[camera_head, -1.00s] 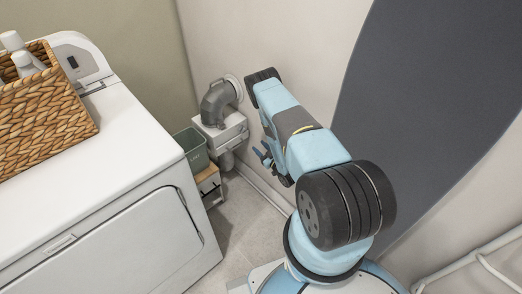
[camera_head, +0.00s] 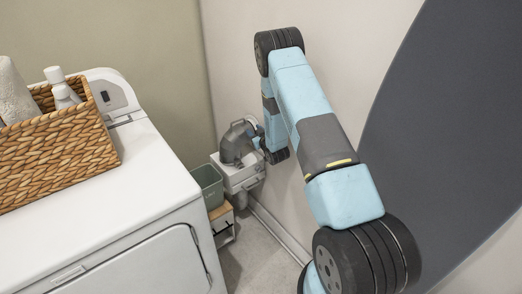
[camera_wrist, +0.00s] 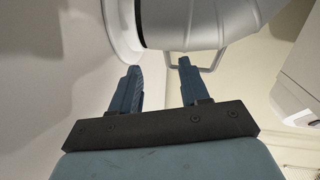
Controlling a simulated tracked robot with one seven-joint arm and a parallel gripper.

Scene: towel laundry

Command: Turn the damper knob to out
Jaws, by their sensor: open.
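A grey elbow duct (camera_head: 235,146) rises from a pale vent box (camera_head: 237,174) in the corner and bends toward the wall. My gripper (camera_head: 256,133) is beside the elbow's upper right side, partly hidden by my arm. In the wrist view, my gripper (camera_wrist: 159,66) has two blue fingers spread apart with nothing between them. The duct (camera_wrist: 195,22) fills the top of that view, just beyond the fingertips, with a round pale wall flange (camera_wrist: 121,28) at its left. A thin grey loop (camera_wrist: 213,62) shows beside the right fingertip; I cannot tell if they touch. I cannot clearly make out the damper knob.
A white machine (camera_head: 150,190) stands at the left with a wicker basket (camera_head: 60,158) on it. A green bin (camera_head: 208,183) and a small wooden shelf unit (camera_head: 221,212) sit between the machine and the vent box. The wall lies close on my arm's right.

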